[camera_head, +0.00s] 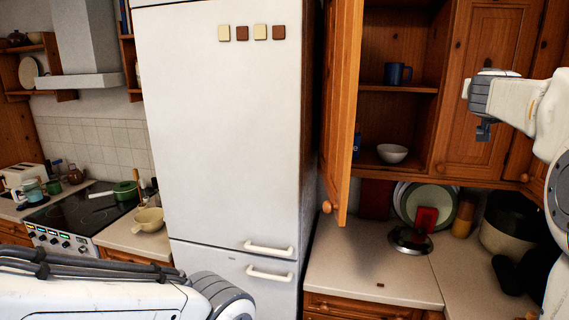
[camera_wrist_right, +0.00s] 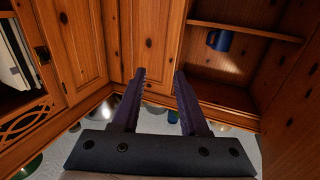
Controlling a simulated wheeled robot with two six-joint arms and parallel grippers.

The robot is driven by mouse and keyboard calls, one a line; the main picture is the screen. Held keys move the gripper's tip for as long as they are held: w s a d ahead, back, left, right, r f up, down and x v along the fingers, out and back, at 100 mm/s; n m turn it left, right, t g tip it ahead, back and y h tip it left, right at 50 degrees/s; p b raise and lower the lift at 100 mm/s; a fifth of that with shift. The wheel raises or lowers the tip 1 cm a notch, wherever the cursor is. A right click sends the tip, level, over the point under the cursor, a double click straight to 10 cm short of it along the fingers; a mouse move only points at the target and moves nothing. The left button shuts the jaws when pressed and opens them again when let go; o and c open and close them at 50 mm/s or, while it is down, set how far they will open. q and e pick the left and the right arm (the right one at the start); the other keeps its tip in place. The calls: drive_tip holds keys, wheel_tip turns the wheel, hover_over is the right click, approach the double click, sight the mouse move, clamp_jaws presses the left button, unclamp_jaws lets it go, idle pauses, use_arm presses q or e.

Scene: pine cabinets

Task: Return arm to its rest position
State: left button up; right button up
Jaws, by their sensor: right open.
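My right arm (camera_head: 545,110) reaches in from the right in the head view. Its gripper (camera_head: 483,132) hangs in front of the closed wall cabinet door (camera_head: 485,85), right of the open cabinet. In the right wrist view the two dark fingers (camera_wrist_right: 160,74) stand apart with nothing held between them. My left arm (camera_head: 95,295) crosses the bottom left of the head view, and its gripper is out of the picture.
An open cabinet door (camera_head: 342,110) juts out left of the shelves. Inside are a blue mug (camera_head: 397,73) and a white bowl (camera_head: 392,153). A pot lid (camera_head: 410,239) lies on the counter (camera_head: 350,265) below. A large dark pot (camera_head: 508,222) stands near my right arm.

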drive_tip(key=a+f+n+y+b, duration=0.3)
drive_tip(key=a+f+y, duration=0.35)
drive_tip(key=a, duration=0.65)
drive_tip(key=a+f+n+y+b, duration=0.35)
drive_tip(key=a+f, duration=0.55)
drive_tip(key=a, duration=0.4)
drive_tip(key=s+a+f+n+g+y+b, duration=0.2)
drive_tip(key=s+a+f, duration=0.2)
drive_tip(key=a+f, duration=0.3)
drive_tip(key=s+a+f+n+g+y+b, duration=0.1)
drive_tip(key=s+a+f+n+g+y, duration=0.15)
drive_tip(key=s+a+f, duration=0.4)
drive_tip(key=s+a+f+n+g+b, duration=0.1)
drive_tip(key=s+a+f+g+b, duration=0.15)
drive_tip(key=s+f, duration=0.5)
drive_tip(key=s+a+f+g+b, duration=0.2)
drive_tip(key=s+a+f+g, duration=0.2)
drive_tip(key=s+f, duration=0.4)
drive_tip(key=s+d+f+n+g+h+b, duration=0.2)
drive_tip(key=s+d+f, duration=0.4)
drive_tip(key=s+f, duration=0.7)
drive_tip(key=shift+s+d+g+h+b, duration=0.15)
drive_tip(key=shift+s+g+h+b, duration=0.45)
drive_tip(key=shift+g+h, duration=0.4)
